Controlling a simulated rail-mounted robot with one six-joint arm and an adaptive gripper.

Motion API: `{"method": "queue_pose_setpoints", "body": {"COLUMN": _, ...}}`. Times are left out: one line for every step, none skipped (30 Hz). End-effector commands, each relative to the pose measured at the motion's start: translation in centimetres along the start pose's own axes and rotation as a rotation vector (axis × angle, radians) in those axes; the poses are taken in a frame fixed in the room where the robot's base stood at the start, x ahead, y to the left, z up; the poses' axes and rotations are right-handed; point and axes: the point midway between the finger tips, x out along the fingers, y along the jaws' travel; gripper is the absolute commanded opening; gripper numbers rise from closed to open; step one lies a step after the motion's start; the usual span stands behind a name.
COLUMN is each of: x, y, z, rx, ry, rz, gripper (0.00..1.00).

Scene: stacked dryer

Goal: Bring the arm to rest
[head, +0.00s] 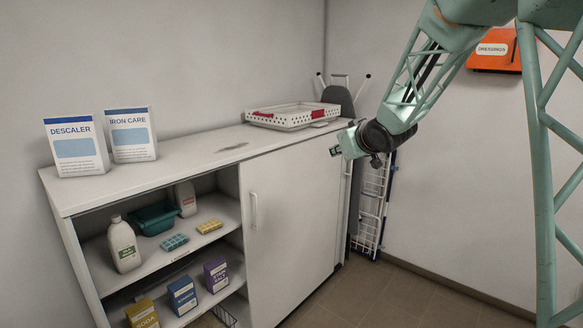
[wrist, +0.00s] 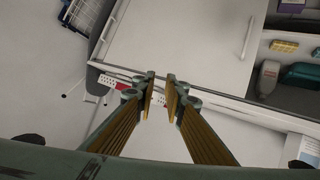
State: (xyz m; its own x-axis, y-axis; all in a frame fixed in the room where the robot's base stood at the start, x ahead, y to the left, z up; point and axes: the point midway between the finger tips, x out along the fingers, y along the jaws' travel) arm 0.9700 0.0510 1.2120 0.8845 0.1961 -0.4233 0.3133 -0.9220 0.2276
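My gripper (head: 340,152) hangs in the air at the right end of the white cabinet, in front of its sliding door (head: 290,205). In the wrist view my gripper (wrist: 160,98) shows two fingers with yellow-brown pads. The fingertips stand a small gap apart with nothing between them, so it is partly open and empty. My arm reaches down to it from the upper right of the head view. No contact between the gripper and the cabinet shows.
On the cabinet top (head: 195,165) stand the descaler box (head: 75,145), the iron care box (head: 131,135) and a white perforated tray (head: 290,116). Open shelves hold bottles and boxes. A white wire rack (head: 371,205) stands right of the cabinet. An orange box (head: 495,52) hangs on the wall.

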Motion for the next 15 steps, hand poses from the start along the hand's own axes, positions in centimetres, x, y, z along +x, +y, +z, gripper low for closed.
{"method": "queue_pose_setpoints", "body": {"x": -1.1, "y": 0.2, "z": -0.1, "rx": 0.004, "ry": -0.011, "rz": 0.011, "gripper": 0.11}}
{"method": "queue_pose_setpoints", "body": {"x": -1.7, "y": 0.4, "z": 0.0, "rx": 0.006, "ry": -0.019, "rz": 0.018, "gripper": 0.11}}
{"method": "queue_pose_setpoints", "body": {"x": -2.5, "y": 0.6, "z": 0.0, "rx": 0.009, "ry": -0.029, "rz": 0.027, "gripper": 0.11}}
{"method": "queue_pose_setpoints", "body": {"x": -3.1, "y": 0.7, "z": 0.1, "rx": 0.012, "ry": -0.038, "rz": 0.033, "gripper": 0.11}}
{"method": "queue_pose_setpoints", "body": {"x": -3.8, "y": 0.8, "z": 0.2, "rx": 0.015, "ry": -0.046, "rz": 0.04, "gripper": 0.11}}
{"method": "queue_pose_setpoints", "body": {"x": -4.6, "y": 1.0, "z": 0.4, "rx": 0.019, "ry": -0.058, "rz": 0.048, "gripper": 0.11}}
{"method": "queue_pose_setpoints", "body": {"x": -5.2, "y": 1.1, "z": 0.5, "rx": 0.022, "ry": -0.066, "rz": 0.053, "gripper": 0.11}}
{"method": "queue_pose_setpoints", "body": {"x": -5.8, "y": 1.2, "z": 0.6, "rx": 0.026, "ry": -0.073, "rz": 0.06, "gripper": 0.11}}
{"method": "queue_pose_setpoints", "body": {"x": -6.7, "y": 1.3, "z": 0.7, "rx": 0.031, "ry": -0.085, "rz": 0.068, "gripper": 0.11}}
{"method": "queue_pose_setpoints", "body": {"x": -7.3, "y": 1.4, "z": 0.8, "rx": 0.034, "ry": -0.093, "rz": 0.073, "gripper": 0.11}}
{"method": "queue_pose_setpoints", "body": {"x": -8.0, "y": 1.4, "z": 1.0, "rx": 0.037, "ry": -0.102, "rz": 0.079, "gripper": 0.11}}
{"method": "queue_pose_setpoints", "body": {"x": -8.8, "y": 1.5, "z": 1.2, "rx": 0.042, "ry": -0.113, "rz": 0.086, "gripper": 0.11}}
{"method": "queue_pose_setpoints", "body": {"x": -9.4, "y": 1.6, "z": 1.3, "rx": 0.046, "ry": -0.122, "rz": 0.091, "gripper": 0.11}}
{"method": "queue_pose_setpoints", "body": {"x": -10.1, "y": 1.6, "z": 1.4, "rx": 0.048, "ry": -0.129, "rz": 0.096, "gripper": 0.11}}
{"method": "queue_pose_setpoints", "body": {"x": -10.9, "y": 1.7, "z": 1.7, "rx": 0.053, "ry": -0.142, "rz": 0.102, "gripper": 0.11}}
